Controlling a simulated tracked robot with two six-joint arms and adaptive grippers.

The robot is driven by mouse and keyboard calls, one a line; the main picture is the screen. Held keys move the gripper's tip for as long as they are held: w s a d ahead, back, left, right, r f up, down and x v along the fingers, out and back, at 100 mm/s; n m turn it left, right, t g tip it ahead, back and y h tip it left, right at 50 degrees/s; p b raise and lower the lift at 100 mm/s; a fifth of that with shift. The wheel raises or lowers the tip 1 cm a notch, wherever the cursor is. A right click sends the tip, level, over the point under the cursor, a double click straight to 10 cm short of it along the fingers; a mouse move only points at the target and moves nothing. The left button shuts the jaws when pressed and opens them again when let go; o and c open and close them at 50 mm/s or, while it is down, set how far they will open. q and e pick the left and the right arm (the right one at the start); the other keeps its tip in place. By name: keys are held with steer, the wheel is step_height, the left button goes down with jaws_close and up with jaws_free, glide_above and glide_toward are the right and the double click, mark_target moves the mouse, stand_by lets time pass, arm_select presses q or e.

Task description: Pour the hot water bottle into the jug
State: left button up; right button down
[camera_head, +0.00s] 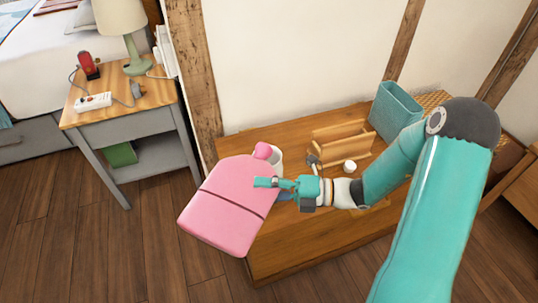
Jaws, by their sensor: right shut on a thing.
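A pink hot water bottle (228,203) is held tilted above the front left of the low wooden chest, its neck and pink cap end (263,151) towards the back right. My right gripper (268,183) is shut on the bottle's right side. A pale white vessel (276,158), probably the jug, stands on the chest just behind the bottle's neck. The bottle hides most of it, and I cannot tell whether the two touch. No water shows. My left gripper is not in view.
On the wooden chest (335,226) are a wooden caddy (341,143), a small white round thing (350,166) and a teal bin (396,109). A grey nightstand (130,125) with a lamp (125,30) and power strip (94,101) stands left. The floor between is clear.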

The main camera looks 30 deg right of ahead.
steer(key=shift+r, duration=0.25)
steer(key=shift+f, duration=0.25)
steer(key=shift+d+r+m+y+p, duration=0.25)
steer(key=shift+r+m+p, duration=0.35)
steer(key=shift+p, duration=0.6)
stand_by(4.0)
steer(key=shift+a, duration=0.15)
